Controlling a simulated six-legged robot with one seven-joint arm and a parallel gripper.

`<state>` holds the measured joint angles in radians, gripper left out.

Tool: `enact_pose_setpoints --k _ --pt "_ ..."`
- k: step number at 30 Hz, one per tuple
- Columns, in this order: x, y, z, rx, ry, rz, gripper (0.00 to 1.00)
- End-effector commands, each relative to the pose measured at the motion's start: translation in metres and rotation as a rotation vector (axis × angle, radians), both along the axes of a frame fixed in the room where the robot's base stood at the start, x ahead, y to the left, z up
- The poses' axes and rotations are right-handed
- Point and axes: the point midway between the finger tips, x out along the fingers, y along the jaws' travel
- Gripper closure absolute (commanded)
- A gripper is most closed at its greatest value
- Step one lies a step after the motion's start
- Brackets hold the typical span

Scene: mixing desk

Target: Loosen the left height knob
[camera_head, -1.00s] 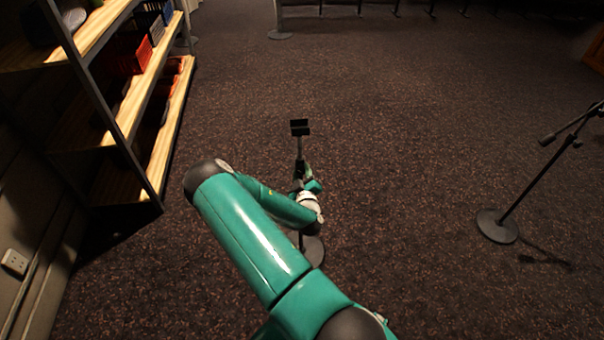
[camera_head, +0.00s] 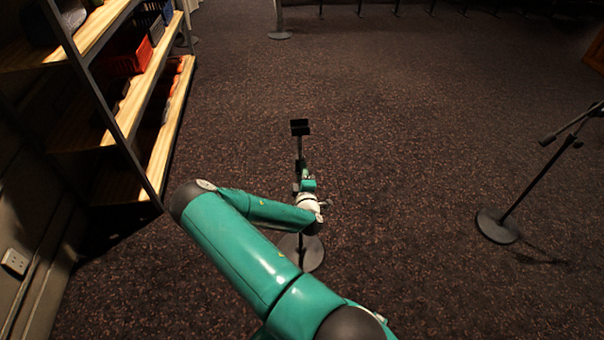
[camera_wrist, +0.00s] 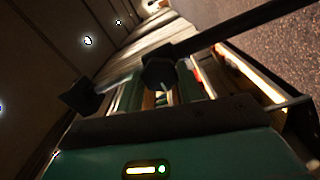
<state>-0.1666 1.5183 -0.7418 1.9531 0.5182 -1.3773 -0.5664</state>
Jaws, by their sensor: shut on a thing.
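A slim dark stand with a flat black top plate (camera_head: 300,127) rises in front of me in the head view. Its round base (camera_head: 313,256) rests on the carpet, partly covered by my arm. My gripper (camera_head: 306,176) is at the stand's pole, below the top plate, and is shut on the height knob. In the head view the knob is too small and covered to make out. In the wrist view a dark knob-like piece (camera_wrist: 159,73) shows beyond the gripper body, with a dark pole (camera_wrist: 245,27) running to the upper right. The fingertips' contact is hard to see.
A shelf unit (camera_head: 150,90) with bins stands at the left, along the wall. A microphone stand (camera_head: 497,226) with a round base and slanted pole is at the right. More stand bases show at the far back.

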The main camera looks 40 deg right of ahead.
Motion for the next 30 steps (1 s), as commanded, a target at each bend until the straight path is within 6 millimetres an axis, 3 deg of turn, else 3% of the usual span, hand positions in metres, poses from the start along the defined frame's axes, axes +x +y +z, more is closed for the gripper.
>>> enact_pose_setpoints --k 12,13,16,25,30 --pt "0.0 0.0 0.0 -0.007 0.005 0.0 0.86" --pt "0.0 0.0 0.0 -0.007 0.005 0.0 0.59" --pt "0.0 0.0 0.0 -0.007 0.005 0.0 0.41" --pt "-0.001 0.001 0.0 -0.006 0.004 0.0 0.41" --pt "-0.014 0.009 -0.001 -0.004 0.007 0.0 0.41"
